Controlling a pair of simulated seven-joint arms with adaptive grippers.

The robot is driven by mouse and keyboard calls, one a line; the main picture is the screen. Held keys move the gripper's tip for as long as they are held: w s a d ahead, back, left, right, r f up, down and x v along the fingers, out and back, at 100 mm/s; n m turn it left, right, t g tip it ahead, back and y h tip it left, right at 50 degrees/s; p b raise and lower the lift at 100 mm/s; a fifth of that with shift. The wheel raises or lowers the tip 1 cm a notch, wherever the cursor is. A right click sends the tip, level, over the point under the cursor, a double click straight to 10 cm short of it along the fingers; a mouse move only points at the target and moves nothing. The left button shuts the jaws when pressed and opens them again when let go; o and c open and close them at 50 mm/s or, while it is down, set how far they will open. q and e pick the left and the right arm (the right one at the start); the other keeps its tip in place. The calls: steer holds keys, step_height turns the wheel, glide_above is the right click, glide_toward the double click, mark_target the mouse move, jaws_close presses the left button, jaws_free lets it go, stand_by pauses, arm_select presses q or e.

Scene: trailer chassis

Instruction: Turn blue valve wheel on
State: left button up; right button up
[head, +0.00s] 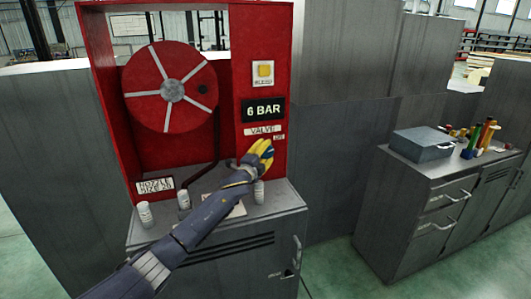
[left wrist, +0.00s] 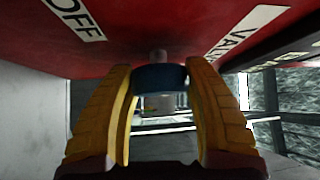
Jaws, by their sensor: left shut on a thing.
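The blue valve wheel (left wrist: 160,78) shows in the left wrist view, on a short stem from the red panel. My left gripper (left wrist: 161,92) has its yellow fingers on either side of the wheel and is shut on it. In the head view my left gripper (head: 262,153) is at the red cabinet's right panel, below the VALVE label (head: 264,130), and hides the wheel. An OFF label (left wrist: 77,15) is on the panel in the left wrist view. My right gripper is not in view.
The red cabinet (head: 265,35) holds a red hose reel (head: 145,110) and a 6 BAR display (head: 263,109). It stands on a grey cabinet (head: 285,225) with several small cylinders on top. A bench at right bears a grey box (head: 422,145) and coloured items. Green floor is clear between.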

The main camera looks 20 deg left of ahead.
arm_select(q)
steer(key=shift+d, duration=0.1)
steer(key=o, duration=1.3)
steer(key=shift+c, duration=0.2)
steer(key=s+a, duration=0.1)
steer(key=s, duration=0.6)
steer(key=shift+s+f, duration=0.2)
steer(key=shift+f, duration=0.15)
steer(key=shift+a, duration=0.1)
